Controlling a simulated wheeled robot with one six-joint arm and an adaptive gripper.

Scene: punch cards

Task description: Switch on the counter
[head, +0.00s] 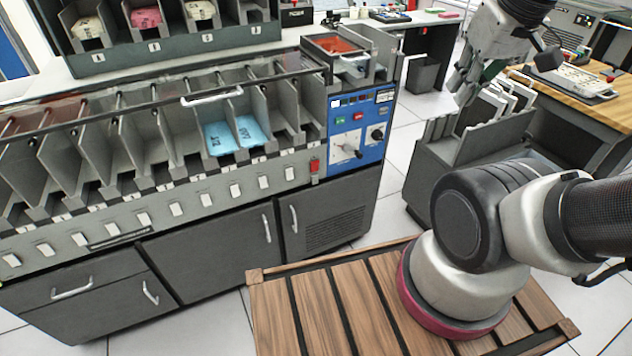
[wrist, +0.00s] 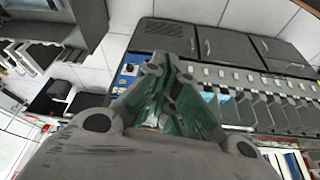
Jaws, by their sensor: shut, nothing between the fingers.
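A long grey card machine (head: 205,205) with a row of slanted pockets stands at the left in the head view. A blue control panel (head: 376,152) at its right end carries small displays, green and red buttons, a lever switch (head: 351,150) and a black knob (head: 377,134). A red switch (head: 314,166) sits left of the panel. No readable label marks the counter. My gripper (head: 459,98) is shut and empty, raised right of the panel and apart from it. In the wrist view its fingertips (wrist: 157,62) meet near the blue panel (wrist: 129,70), partly hiding it.
Blue cards (head: 220,138) lie in middle pockets. A grey rack (head: 450,160) stands below my gripper, beside a wood-topped desk (head: 600,108). A slatted wooden platform (head: 345,305) lies in front. Tiled floor (head: 385,195) is clear between machine and rack.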

